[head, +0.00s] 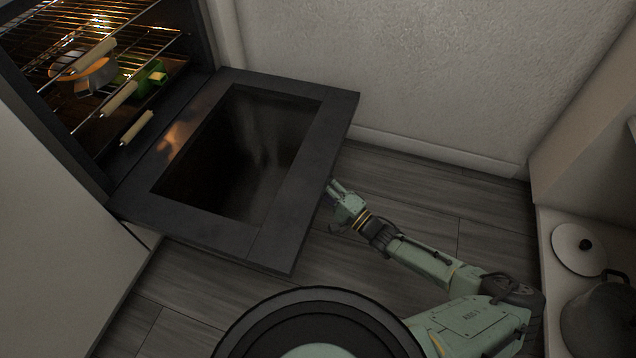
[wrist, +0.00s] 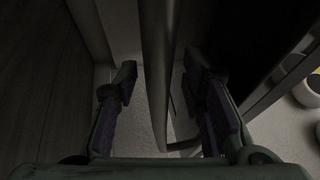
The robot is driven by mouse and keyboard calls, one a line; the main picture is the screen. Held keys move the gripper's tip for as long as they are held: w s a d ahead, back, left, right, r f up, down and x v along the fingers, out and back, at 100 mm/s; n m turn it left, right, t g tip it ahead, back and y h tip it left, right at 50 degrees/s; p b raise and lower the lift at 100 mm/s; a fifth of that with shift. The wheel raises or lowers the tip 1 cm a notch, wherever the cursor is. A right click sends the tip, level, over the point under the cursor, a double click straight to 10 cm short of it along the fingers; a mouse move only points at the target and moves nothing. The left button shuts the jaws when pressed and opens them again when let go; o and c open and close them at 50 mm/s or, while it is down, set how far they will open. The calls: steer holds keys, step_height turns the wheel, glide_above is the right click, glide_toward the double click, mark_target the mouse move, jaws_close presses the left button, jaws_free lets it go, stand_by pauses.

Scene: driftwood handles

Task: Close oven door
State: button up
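The oven door (head: 315,165) hangs wide open, folded down from the lit oven (head: 203,45), with a dark glass panel (head: 235,150) in its middle. My gripper (head: 331,189) is at the door's outer edge, on the right side in the head view. In the wrist view my gripper (wrist: 158,95) has its two fingers apart. A dark upright bar (wrist: 157,70) runs between them, with a visible gap on each side. It appears to be the door's edge or a handle on it; I cannot tell which. The fingertips are partly hidden by the door in the head view.
Wire racks with pale wooden handles (head: 137,128), a pot (head: 85,75) and a green item (head: 145,78) are in the oven. A plain wall (head: 400,70) stands behind the door. A lid (head: 579,249) and a dark pot (head: 600,315) sit at right. Wood floor (head: 400,180) is clear.

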steer(key=shift+c, duration=0.3)
jaws_close()
stand_by(0.6)
